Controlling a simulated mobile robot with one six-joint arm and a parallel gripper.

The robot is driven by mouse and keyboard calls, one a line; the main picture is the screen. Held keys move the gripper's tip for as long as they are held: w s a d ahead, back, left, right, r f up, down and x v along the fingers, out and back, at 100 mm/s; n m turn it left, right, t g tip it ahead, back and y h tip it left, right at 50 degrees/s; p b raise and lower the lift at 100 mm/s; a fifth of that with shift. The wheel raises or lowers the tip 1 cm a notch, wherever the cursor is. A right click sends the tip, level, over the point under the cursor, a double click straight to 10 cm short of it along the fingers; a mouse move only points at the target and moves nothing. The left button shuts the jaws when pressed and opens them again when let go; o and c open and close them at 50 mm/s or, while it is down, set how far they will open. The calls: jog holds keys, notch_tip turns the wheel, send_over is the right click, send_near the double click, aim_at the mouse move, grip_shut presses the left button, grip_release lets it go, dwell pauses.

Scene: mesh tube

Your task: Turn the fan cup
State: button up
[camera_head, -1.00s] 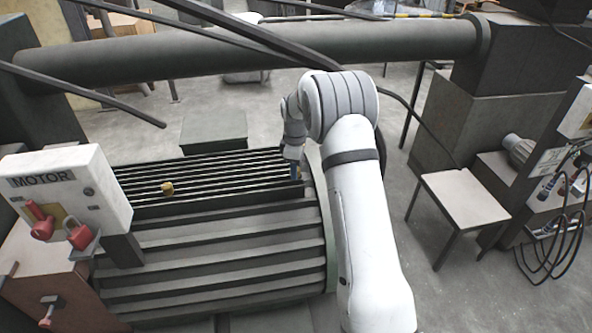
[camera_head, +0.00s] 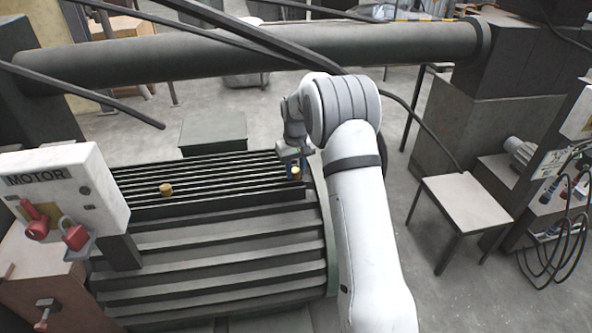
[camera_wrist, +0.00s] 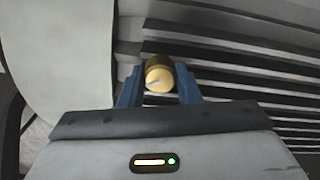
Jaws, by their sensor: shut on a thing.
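A small brass fan cup (camera_head: 295,172) stands on the ribbed top of the motor housing at its right end. In the wrist view the cup (camera_wrist: 160,74) sits between the two blue fingers. My gripper (camera_head: 292,168) is shut on it; in the wrist view the fingers (camera_wrist: 160,88) close on its left and right sides. A pale mark shows on the cup's top face. The lower part of the held cup is hidden.
The ribbed motor housing (camera_head: 215,247) lies under my arm. A white MOTOR box (camera_head: 84,165) with red parts and a padlock stands at the left. A thick pipe (camera_head: 250,57) crosses behind. A small table (camera_head: 467,200) stands at the right.

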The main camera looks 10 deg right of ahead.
jog(key=m, duration=0.4)
jog(key=shift+w+r+m, duration=0.1)
jog(key=shift+m, duration=0.2)
jog(key=m, duration=0.4)
jog(key=shift+m+b, duration=0.3)
jog(key=shift+b, duration=0.05)
jog(key=m, duration=0.4)
jog(key=shift+m, duration=0.3)
jog(key=m, duration=1.3)
jog(key=shift+m, duration=0.3)
jog(key=m, duration=0.4)
jog(key=shift+m, duration=2.5)
